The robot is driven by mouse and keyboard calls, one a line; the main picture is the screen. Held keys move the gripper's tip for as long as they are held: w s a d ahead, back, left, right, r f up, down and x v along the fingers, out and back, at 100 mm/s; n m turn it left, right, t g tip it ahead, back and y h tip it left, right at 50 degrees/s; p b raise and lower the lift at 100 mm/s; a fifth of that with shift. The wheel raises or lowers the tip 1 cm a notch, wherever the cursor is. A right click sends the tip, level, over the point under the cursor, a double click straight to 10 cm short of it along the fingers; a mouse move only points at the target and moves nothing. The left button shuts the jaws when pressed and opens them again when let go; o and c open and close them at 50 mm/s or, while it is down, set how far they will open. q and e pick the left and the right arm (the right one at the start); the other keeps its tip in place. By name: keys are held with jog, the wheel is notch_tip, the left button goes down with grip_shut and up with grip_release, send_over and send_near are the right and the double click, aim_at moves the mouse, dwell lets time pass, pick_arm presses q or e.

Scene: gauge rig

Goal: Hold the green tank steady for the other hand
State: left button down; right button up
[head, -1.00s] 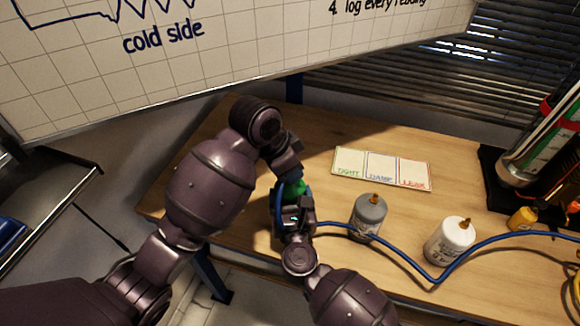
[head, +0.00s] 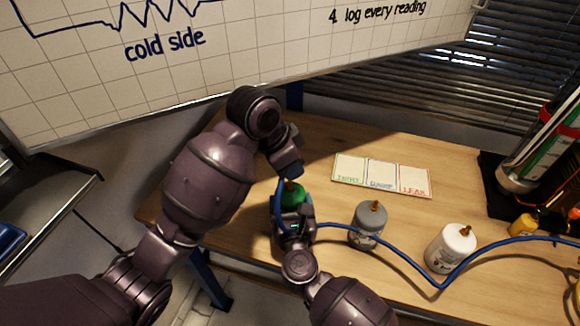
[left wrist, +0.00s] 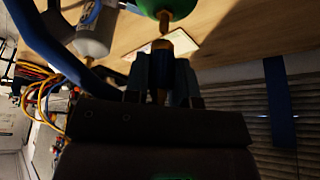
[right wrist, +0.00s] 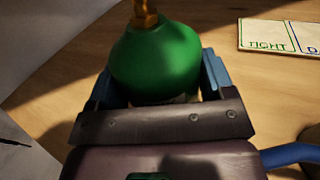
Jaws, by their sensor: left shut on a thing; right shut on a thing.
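The green tank (head: 293,193) stands upright near the table's left front edge, with a brass stem on top. My right gripper (right wrist: 158,92) is shut around its body, one finger on each side; it hides the lower part in the head view. My left gripper (left wrist: 166,82) is above the tank, shut on the end of the blue hose (head: 390,249), which is mostly hidden between the fingers. In the left wrist view the tank's brass tip is close to the held end; I cannot tell whether they touch.
A grey tank (head: 368,226) and a white tank (head: 450,249) stand to the right, with the hose passing in front. A card reading TIGHT, DAMP, LEAK (head: 381,176) lies behind them. The table (head: 405,140) is clear around the card.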

pick_arm(q)
jog(key=shift+r, duration=0.9)
pick_arm(e)
jog(key=o, duration=1.1)
jog(key=s, duration=0.4)
jog(key=s+d, duration=0.1)
jog(key=s, duration=0.7)
jog(key=shift+d, duration=0.2)
